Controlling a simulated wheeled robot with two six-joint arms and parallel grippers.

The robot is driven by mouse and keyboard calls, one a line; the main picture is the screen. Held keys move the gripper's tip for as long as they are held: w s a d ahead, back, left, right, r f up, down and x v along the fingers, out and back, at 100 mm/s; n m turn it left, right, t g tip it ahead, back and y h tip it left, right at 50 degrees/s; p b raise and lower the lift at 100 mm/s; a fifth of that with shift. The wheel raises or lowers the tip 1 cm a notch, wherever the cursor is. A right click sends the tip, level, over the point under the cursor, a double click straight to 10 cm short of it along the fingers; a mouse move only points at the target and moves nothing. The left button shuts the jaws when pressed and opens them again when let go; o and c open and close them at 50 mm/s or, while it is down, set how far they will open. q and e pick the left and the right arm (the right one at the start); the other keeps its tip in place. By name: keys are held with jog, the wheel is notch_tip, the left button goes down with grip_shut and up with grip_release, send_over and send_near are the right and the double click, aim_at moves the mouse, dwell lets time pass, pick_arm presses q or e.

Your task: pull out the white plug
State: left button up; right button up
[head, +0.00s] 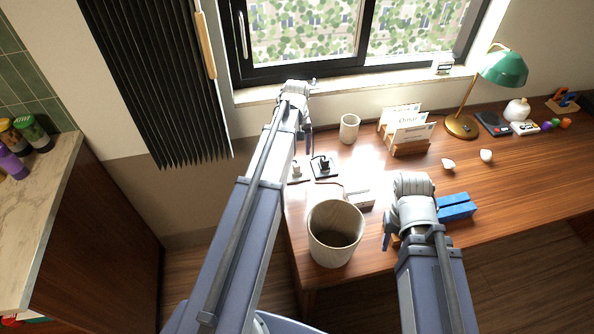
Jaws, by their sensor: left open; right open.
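The white plug (296,169) appears as a small pale upright shape on a light plate near the desk's left edge, partly hidden by my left arm. A black plug (322,163) stands on a dark plate just right of it. My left gripper (307,140) is open above and behind the plugs and looks empty; its fingers are mostly hidden, and I cannot tell its exact gap from the white plug. My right gripper (389,240) is open near the desk's front edge, largely hidden behind its own wrist, beside a blue block (457,207).
A large bin (335,232) and a white box (359,198) stand in front of the plugs. A cup (349,128), letter rack (409,147) and green lamp (503,68) stand farther back. Small items fill the far right.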

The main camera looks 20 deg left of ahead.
aim_at(296, 163)
pick_arm(q)
notch_tip(296, 163, down, 8)
jog(key=b, duration=0.7)
jog(key=shift+r, duration=0.1)
pick_arm(e)
notch_tip(296, 163, down, 8)
jog(key=shift+r, duration=0.1)
pick_arm(q)
grip_shut()
dwell(0.5)
jog(key=shift+r, duration=0.15)
pick_arm(e)
jog(key=shift+r, duration=0.1)
pick_arm(q)
jog(key=shift+r+p, duration=2.95)
jog(key=shift+p, duration=0.1)
pick_arm(e)
jog(key=shift+r, duration=2.95)
